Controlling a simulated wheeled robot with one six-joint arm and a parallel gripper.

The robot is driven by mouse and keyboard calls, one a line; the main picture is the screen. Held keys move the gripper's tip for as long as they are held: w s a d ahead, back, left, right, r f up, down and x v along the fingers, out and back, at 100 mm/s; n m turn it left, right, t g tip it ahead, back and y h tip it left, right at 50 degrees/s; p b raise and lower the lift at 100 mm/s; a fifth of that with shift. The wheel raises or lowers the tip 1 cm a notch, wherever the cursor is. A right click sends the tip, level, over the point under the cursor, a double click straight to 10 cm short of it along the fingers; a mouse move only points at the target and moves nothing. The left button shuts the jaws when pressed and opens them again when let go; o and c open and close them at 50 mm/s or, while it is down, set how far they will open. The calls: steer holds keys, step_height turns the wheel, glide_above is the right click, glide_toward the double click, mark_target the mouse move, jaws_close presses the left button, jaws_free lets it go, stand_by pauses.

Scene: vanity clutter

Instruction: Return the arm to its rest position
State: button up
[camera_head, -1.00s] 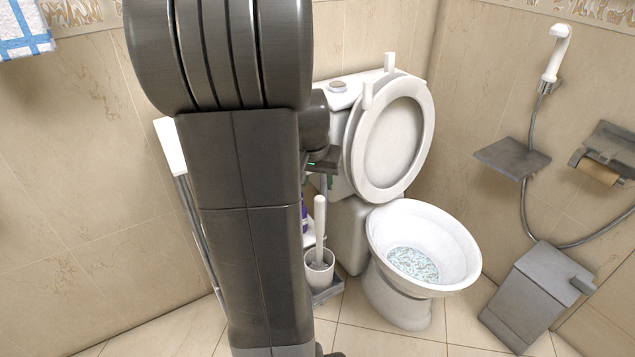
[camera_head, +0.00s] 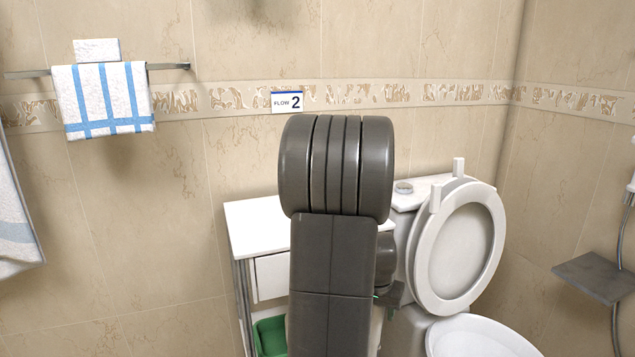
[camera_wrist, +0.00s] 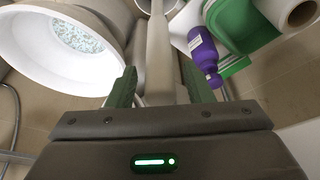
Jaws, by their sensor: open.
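My arm stands upright in the middle of the head view, in front of a white vanity cabinet (camera_head: 262,222). My gripper (camera_wrist: 160,88) shows in the wrist view with its two green fingers apart. A pale upright handle, which looks like the toilet brush's, shows between and beyond the fingers; I cannot tell how near it is. Nothing is seen clamped. In the head view my gripper is mostly hidden behind the arm; only a small dark and green part shows at its right side.
The toilet (camera_head: 462,250) with its lid raised stands right of my arm; its bowl also shows in the wrist view (camera_wrist: 70,42). A purple bottle (camera_wrist: 203,50) and a green tray (camera_wrist: 236,67) are close right of the fingers. A towel (camera_head: 105,100) hangs on the left wall bar.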

step_height(320, 180, up, 3)
steer(key=shift+w+f+p, duration=0.1)
steer(key=shift+w+p, duration=0.05)
steer(key=shift+p, duration=0.55)
